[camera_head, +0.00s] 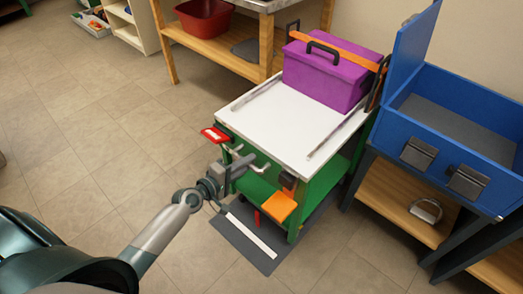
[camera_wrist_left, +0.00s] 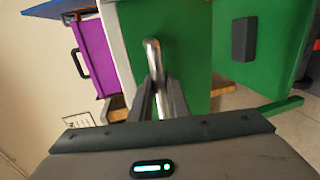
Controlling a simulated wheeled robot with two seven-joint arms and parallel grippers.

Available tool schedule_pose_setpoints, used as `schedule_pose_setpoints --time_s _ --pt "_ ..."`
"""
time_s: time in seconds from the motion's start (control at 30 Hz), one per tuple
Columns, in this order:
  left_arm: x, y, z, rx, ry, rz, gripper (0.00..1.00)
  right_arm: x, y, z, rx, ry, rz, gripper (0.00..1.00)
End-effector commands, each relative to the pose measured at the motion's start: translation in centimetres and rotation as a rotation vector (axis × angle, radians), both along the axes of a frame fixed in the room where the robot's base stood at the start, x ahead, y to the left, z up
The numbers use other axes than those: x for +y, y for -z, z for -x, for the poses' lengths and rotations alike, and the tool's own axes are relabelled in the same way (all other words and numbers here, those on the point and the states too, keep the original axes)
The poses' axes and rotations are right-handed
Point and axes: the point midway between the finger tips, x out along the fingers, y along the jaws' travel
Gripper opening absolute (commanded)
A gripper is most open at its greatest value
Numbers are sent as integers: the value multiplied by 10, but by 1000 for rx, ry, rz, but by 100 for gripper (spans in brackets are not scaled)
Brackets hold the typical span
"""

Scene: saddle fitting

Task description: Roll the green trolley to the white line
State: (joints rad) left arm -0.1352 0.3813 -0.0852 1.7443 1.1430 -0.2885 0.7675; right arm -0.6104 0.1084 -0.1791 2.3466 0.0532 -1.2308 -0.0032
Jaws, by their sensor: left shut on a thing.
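The green trolley (camera_head: 270,187) has a white top and stands in the middle of the head view. A dark grey mat (camera_head: 226,231) lies on the floor at its near side, partly under it, and bears the white line (camera_head: 252,236). My left gripper (camera_head: 228,172) is at the trolley's near end, shut on its metal handle (camera_head: 246,163). In the left wrist view the handle (camera_wrist_left: 153,60) runs between the fingers (camera_wrist_left: 164,98), in front of the green panel (camera_wrist_left: 185,55). My right gripper is not in view.
A purple toolbox (camera_head: 320,80) with an orange strap sits on the trolley top. A blue open chest (camera_head: 445,125) on a bench stands close at right. A wooden table (camera_head: 225,45) with a red basin (camera_head: 204,17) is behind. Tiled floor at left is free.

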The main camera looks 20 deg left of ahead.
Motion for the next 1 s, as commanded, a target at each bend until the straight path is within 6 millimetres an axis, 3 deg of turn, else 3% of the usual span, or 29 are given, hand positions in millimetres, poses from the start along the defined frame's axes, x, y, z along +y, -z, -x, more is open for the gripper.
schedule_pose_setpoints --time_s 0.1,0.3,0.77,0.8,0.87,1.0 --pt "8 3 25 3 2 -3 0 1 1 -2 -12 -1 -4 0" --pt "17 2 47 3 1 -2 0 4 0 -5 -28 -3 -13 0" --pt "19 1 53 0 0 0 0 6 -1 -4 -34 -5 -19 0" --pt "19 1 53 0 0 0 18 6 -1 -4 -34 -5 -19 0" --pt "19 1 53 0 0 0 32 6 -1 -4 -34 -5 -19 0" --pt "19 0 53 0 0 0 34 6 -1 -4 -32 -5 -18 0"
